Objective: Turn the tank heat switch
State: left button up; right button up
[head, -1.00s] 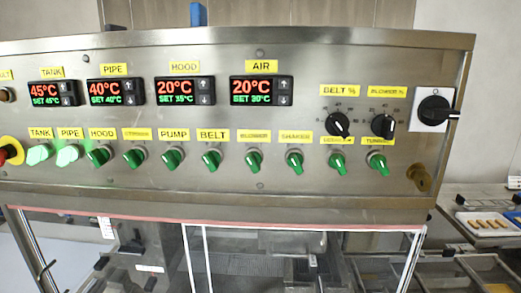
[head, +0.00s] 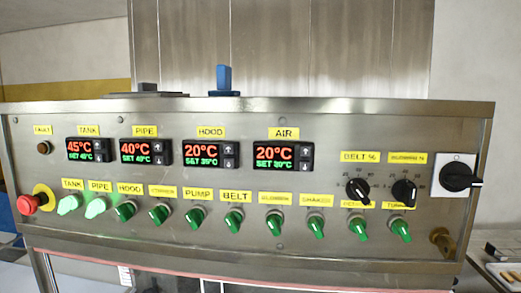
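The tank heat switch (head: 69,204) is a green rotary knob under the yellow TANK label, at the lower left of the steel control panel (head: 330,262). It glows bright pale green. The PIPE switch (head: 96,207) beside it glows as well. The HOOD switch (head: 125,210) is darker green. The tank display (head: 88,150) reads 45°C with a set value of 45°C. Neither of my grippers shows in the head view.
A red emergency stop button (head: 31,203) sits left of the tank switch. Several more green knobs run to the right. Two black dials and a black main switch (head: 457,177) are at the right. A tray (head: 507,274) stands beyond the panel's right end.

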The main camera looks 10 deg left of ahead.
aim_at(67, 204)
jog(key=u, duration=1.25)
